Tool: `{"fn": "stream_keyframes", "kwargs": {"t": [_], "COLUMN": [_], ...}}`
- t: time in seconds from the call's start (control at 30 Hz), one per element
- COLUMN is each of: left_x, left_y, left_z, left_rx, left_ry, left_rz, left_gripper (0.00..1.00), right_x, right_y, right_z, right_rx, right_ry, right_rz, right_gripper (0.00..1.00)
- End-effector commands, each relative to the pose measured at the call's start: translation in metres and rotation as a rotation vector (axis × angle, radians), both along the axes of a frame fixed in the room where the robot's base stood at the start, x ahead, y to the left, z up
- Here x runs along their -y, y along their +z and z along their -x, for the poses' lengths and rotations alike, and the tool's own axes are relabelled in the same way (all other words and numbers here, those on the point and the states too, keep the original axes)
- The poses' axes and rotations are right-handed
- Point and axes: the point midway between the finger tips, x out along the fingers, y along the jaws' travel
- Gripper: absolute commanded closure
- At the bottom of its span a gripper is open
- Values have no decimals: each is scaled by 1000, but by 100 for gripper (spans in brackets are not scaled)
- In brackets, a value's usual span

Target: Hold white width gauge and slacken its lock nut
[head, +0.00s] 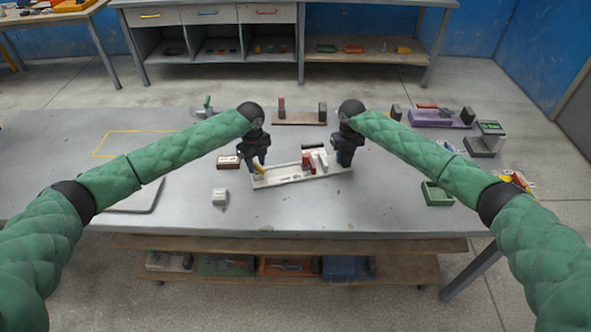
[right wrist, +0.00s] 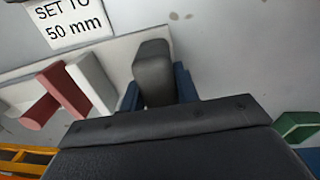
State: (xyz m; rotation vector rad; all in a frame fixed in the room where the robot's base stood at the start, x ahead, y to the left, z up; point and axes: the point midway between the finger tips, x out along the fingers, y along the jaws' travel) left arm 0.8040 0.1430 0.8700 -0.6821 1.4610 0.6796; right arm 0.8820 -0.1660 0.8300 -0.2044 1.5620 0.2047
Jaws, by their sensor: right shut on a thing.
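The white width gauge (head: 290,179) lies slightly slanted on the table between my grippers, with a red block (head: 308,161) and a white block (head: 321,158) standing on its bar. My right gripper (head: 346,160) is at its right end. In the right wrist view its blue fingers (right wrist: 158,92) are shut on a dark grey upright part (right wrist: 154,70) at that end of the gauge. My left gripper (head: 259,168) is low at the gauge's left end, by a small yellow part; its jaws are too small to read. I cannot make out which part is the lock nut.
A card reading "SET TO 50 mm" (right wrist: 66,20) shows in the right wrist view. A white block (head: 220,197) and a red-and-white block (head: 228,162) lie left of the gauge. A green tray (head: 437,194) is on the right. Brown (head: 300,118) and purple (head: 436,118) fixtures stand behind.

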Motion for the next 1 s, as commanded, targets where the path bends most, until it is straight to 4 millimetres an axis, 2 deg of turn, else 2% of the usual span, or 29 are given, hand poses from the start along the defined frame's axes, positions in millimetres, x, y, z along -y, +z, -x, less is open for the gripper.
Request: {"fn": "stream_keyframes", "kwargs": {"t": [0.1, 0.27, 0.67, 1.0], "left_x": [0, 0, 0, 1], "left_y": [0, 0, 0, 0], "left_z": [0, 0, 0, 1], "left_rx": [0, 0, -1, -2], "left_ry": [0, 0, 42, 269], "left_rz": [0, 0, 1, 3], "left_gripper": [67, 99, 100, 100], "right_x": [0, 0, 0, -1], "right_y": [1, 1, 1, 1], "right_z": [0, 0, 0, 0], "right_rx": [1, 1, 1, 1], "right_ry": [0, 0, 0, 0], "right_rz": [-1, -1, -1, -1], "right_gripper": [100, 100, 100, 100]}}
